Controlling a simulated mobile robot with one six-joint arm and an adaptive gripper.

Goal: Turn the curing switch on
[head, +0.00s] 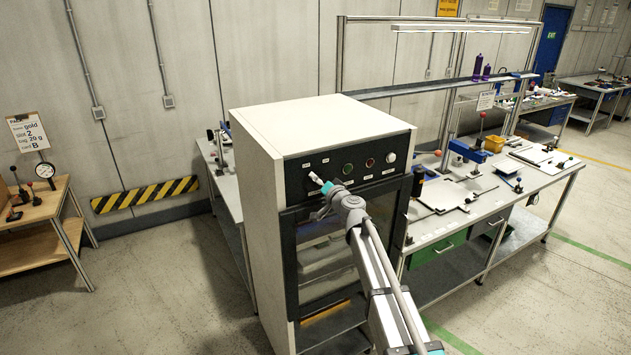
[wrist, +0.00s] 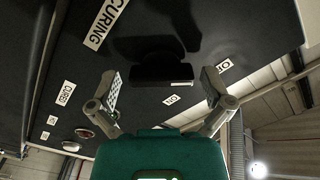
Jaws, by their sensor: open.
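The curing cabinet (head: 262,160) is a white box with a black control panel (head: 296,179) across its front top. In the wrist view the panel appears tilted, with a CURING label (wrist: 106,22). The curing switch (wrist: 150,72) is a black knob with a projecting grip bar, below that label. My gripper (wrist: 162,88) is open, one finger on each side of the knob in the picture; I see no clear contact. In the head view my gripper (head: 322,190) is at the panel's left part and hides the switch.
A green button (head: 348,168), a red one (head: 370,163) and a white knob (head: 391,157) sit farther right on the panel. A workbench (head: 450,225) with tools stands right of the cabinet. A wooden table (head: 40,215) stands at the far left.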

